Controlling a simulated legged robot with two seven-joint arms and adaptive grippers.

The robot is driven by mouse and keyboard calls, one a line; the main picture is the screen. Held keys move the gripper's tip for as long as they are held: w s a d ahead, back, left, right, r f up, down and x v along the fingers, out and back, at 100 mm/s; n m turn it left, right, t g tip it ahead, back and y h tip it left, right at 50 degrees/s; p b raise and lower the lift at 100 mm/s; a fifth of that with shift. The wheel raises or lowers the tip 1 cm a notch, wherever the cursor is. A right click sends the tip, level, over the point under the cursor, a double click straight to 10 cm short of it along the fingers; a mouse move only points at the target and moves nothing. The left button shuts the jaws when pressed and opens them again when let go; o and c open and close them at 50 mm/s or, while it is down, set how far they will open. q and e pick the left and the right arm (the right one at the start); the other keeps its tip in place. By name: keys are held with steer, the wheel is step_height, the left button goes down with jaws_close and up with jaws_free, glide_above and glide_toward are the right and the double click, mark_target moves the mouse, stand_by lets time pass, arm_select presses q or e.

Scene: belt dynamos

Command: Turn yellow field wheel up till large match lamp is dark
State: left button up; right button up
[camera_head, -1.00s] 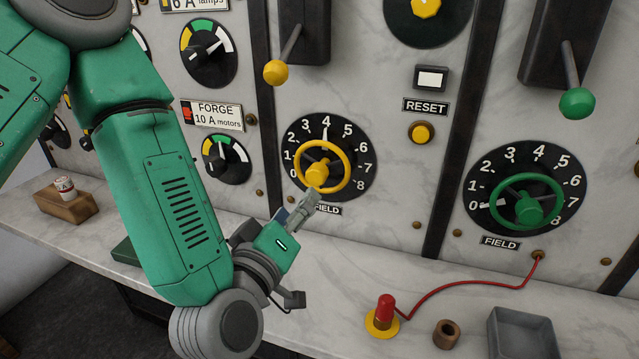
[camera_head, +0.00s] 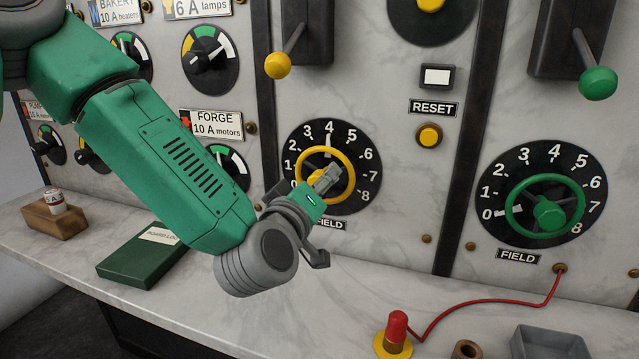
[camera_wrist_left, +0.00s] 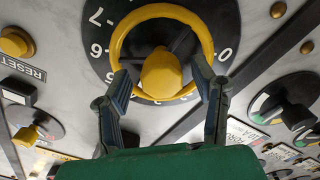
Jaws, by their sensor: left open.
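The yellow field wheel (camera_head: 322,149) is mounted on a black dial (camera_head: 368,150) numbered 0 to 8. A white mark on the dial stands near 4. The wheel's ring (camera_wrist_left: 150,10) and yellow hub (camera_wrist_left: 160,72) show large in the left wrist view. My left gripper (camera_head: 328,176) is in front of the wheel, partly covering its hub and right side. In the left wrist view its two fingers (camera_wrist_left: 161,75) are open, one on each side of the hub, overlapping the ring. Contact cannot be told. I cannot identify the large match lamp. My right gripper is not in view.
A green field wheel (camera_head: 512,190) is on the right panel. A yellow-knobbed lever (camera_head: 277,65) juts out above the yellow wheel. A yellow reset button (camera_head: 429,135) sits right of it. The shelf below holds a green book (camera_head: 140,265), a red-topped plug (camera_head: 396,328) and a grey tray (camera_head: 548,343).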

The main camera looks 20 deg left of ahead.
arm_select(q)
steer(key=shift+w+a, duration=0.25)
steer(key=shift+w, duration=0.05)
steer(key=c, duration=1.1)
steer(key=shift+d+f, duration=0.1)
steer(key=shift+d, duration=0.05)
steer(key=shift+c, duration=0.2)
steer(key=shift+s+m, duration=0.1)
steer(key=shift+m, duration=0.2)
steer(key=shift+m+p, duration=0.6)
steer(key=shift+m, duration=0.3)
steer(key=m+p, duration=0.1)
steer(key=m, duration=0.2)
steer(key=shift+d+m, duration=0.1)
steer(key=shift+m, duration=0.2)
steer(key=m+p, duration=0.1)
steer(key=m, duration=0.1)
steer(key=m+p, duration=0.1)
steer(key=m, duration=0.2)
steer(key=shift+s+d+f+m, duration=0.1)
steer(key=shift+f+m, duration=0.1)
steer(key=shift+m, duration=0.1)
